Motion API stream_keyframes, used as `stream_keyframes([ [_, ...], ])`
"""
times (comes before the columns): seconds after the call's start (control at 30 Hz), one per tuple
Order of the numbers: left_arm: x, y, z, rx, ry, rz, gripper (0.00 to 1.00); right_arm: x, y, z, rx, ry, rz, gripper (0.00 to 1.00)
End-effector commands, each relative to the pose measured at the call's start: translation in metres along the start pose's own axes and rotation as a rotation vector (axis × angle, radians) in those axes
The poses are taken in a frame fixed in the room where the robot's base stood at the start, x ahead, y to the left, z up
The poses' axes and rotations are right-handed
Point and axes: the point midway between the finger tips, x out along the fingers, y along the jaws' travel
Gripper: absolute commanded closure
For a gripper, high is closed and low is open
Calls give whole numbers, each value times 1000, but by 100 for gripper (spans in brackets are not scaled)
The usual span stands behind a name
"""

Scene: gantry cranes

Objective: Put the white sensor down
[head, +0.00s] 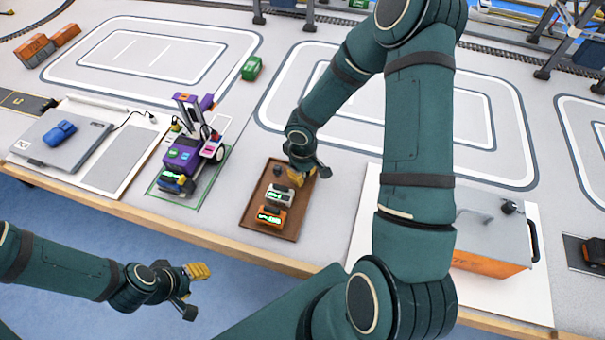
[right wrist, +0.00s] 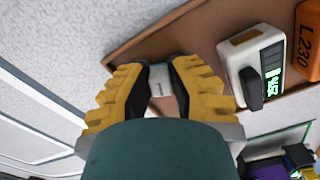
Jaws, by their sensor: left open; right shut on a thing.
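My right gripper (head: 302,177) is over the upper right edge of the brown tray (head: 250,221). In the right wrist view its yellow fingers (right wrist: 163,88) are shut on a small pale grey-white piece, which I take to be the white sensor (right wrist: 160,80). Most of it is hidden by the fingers, and whether it touches the tray is unclear. Beside it in the tray are a white unit with a green display (head: 279,195) and an orange unit (head: 270,216). My left gripper (head: 192,289) is open and empty, in front of the table's edge.
A purple wheeled machine (head: 185,155) stands left of the tray. A grey flat case (head: 62,142) with a blue pouch (head: 59,133) lies further left. A grey-and-orange box (head: 487,235) stands on a white board at right. Bare table lies between tray and board.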

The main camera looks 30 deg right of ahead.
Motion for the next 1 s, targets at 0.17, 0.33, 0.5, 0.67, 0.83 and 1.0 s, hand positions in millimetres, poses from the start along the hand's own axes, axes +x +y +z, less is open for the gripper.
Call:
stream_keyframes([
  [0.17,5,-2,0,0,2,0,53,4,0,0,-1,0,0,100],
  [0.33,3,-1,0,0,2,0,53,3,0,0,-1,0,0,56],
  [0.5,3,-1,0,0,2,0,53,2,0,0,-1,0,0,56],
  [0.67,-2,1,0,0,1,0,53,-2,0,0,0,-1,0,56],
  [0.83,-10,4,-2,-2,5,0,53,-30,0,-1,0,3,2,56],
  [1.0,-19,7,-6,-4,13,-1,53,-68,0,0,0,3,2,56],
])
